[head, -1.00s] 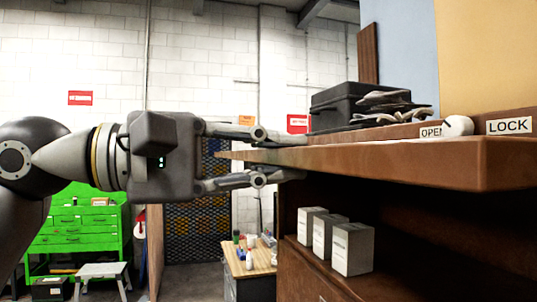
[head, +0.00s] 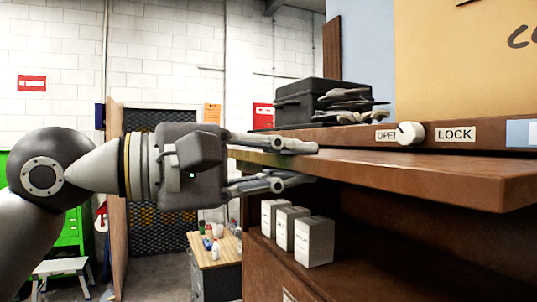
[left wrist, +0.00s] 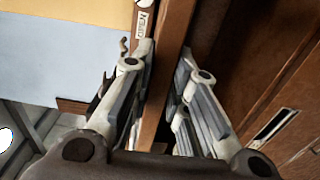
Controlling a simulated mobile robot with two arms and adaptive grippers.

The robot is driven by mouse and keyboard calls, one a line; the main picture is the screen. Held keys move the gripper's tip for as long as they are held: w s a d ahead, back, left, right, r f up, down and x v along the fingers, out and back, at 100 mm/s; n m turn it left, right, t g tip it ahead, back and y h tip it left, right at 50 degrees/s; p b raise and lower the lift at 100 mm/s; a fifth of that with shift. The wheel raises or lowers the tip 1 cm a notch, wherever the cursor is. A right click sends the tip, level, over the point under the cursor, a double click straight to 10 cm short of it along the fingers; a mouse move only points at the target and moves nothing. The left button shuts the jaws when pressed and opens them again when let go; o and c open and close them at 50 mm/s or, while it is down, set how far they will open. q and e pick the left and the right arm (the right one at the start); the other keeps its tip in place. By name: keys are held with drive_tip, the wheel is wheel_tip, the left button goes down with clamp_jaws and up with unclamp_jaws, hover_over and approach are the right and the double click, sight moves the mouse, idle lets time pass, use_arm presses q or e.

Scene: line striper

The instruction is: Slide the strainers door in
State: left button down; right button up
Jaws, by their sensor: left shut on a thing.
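A thick brown wooden board (head: 410,172) runs from the middle to the right of the head view. My left gripper (head: 312,165) is shut on this board, one finger above and one below its left part. In the left wrist view the board (left wrist: 170,50) runs between the two fingers of the gripper (left wrist: 167,62). A white knob (head: 410,133) sits between an OPEN label (head: 385,135) and a LOCK label (head: 455,133) on the strip behind the board. No strainers label shows. My right gripper is out of view.
White boxes (head: 312,241) stand on a brown shelf under the board. A black case (head: 322,98) with pale and dark items beside it sits behind the board.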

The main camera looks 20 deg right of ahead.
use_arm(q)
drive_tip(key=shift+d, duration=0.35)
